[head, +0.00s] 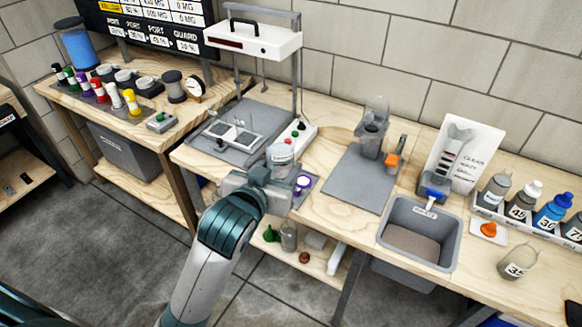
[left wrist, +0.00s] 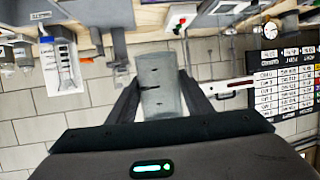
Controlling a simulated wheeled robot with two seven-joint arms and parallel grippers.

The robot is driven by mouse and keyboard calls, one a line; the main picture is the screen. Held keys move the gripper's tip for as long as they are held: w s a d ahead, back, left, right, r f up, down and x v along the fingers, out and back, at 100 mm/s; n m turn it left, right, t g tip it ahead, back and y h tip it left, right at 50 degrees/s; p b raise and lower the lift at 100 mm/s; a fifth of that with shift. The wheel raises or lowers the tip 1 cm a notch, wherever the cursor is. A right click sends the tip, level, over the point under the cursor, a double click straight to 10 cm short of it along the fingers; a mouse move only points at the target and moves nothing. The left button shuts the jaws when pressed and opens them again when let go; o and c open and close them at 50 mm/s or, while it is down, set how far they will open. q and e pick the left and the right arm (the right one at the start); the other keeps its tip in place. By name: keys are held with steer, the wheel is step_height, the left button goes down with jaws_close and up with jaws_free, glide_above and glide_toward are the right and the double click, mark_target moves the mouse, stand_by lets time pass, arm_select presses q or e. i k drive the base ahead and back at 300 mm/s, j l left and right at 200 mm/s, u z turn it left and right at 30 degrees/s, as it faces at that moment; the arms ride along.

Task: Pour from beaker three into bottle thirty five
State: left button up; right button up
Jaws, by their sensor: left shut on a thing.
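My right gripper is not in view.
A grey sink bin (head: 417,233) lies between the gripper and bottle thirty five. A white rack (head: 486,207) of several bottles is behind bottle thirty five. The lift stand (head: 258,40) rises behind the gripper.

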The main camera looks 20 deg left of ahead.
mark_target(522, 257)
steer(key=l+z, duration=0.1)
steer(key=z, duration=0.4)
steer(key=i+z, duration=0.15)
steer(key=z, duration=0.3)
steer(key=i+l+z, duration=0.1)
steer(key=z, duration=0.4)
